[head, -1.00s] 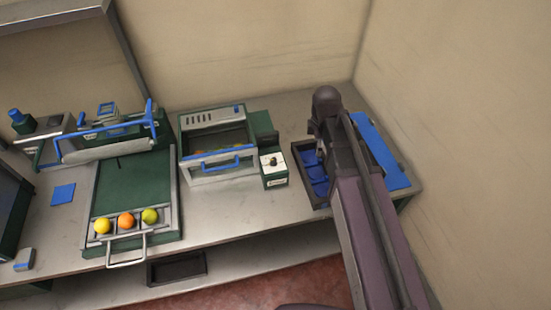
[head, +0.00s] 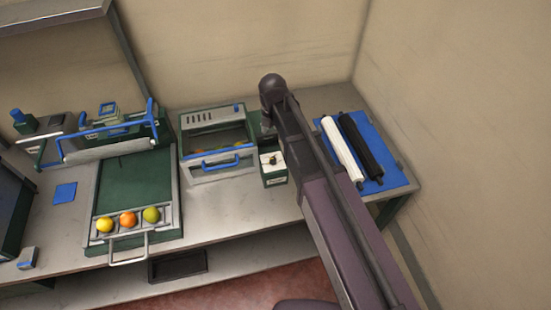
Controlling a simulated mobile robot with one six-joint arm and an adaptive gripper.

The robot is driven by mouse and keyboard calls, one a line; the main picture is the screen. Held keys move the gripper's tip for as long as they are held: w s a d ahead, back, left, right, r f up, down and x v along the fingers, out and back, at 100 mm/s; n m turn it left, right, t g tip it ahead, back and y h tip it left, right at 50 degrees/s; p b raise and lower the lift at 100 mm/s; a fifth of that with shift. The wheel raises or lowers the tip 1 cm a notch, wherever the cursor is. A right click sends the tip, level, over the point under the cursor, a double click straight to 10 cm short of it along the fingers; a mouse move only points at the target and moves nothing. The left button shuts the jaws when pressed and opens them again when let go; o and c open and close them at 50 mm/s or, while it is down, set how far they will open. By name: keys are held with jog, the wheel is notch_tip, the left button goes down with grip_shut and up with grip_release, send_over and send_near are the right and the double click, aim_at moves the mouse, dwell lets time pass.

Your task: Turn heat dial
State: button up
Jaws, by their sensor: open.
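The heat dial is a small dark knob (head: 272,159) on the white top of a small green box (head: 275,178), right of the oven-like unit. The knob looks slightly turned, but its exact setting is too small to read. My gripper (head: 268,128) hangs below the dark wrist at the end of my arm, just behind and above the dial box. It is open and appears apart from the knob. Its fingertips are small and dark, hard to make out against the green behind.
The oven-like unit (head: 190,155) with a blue handle stands left of the dial. A green tray (head: 125,185) holds yellow, orange and green fruits. A blue mat (head: 393,165) with a white roll (head: 342,150) and a black roll (head: 360,148) lies right of my arm.

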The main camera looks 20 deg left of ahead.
aim_at(274, 158)
jog(key=shift+f, duration=0.2)
notch_tip(274, 158, down, 13)
jog(key=b, duration=1.3)
jog(key=shift+f+b, duration=0.2)
jog(key=shift+b, duration=0.2)
grip_shut()
jog(key=shift+d, duration=0.3)
jog(key=shift+a, duration=0.2)
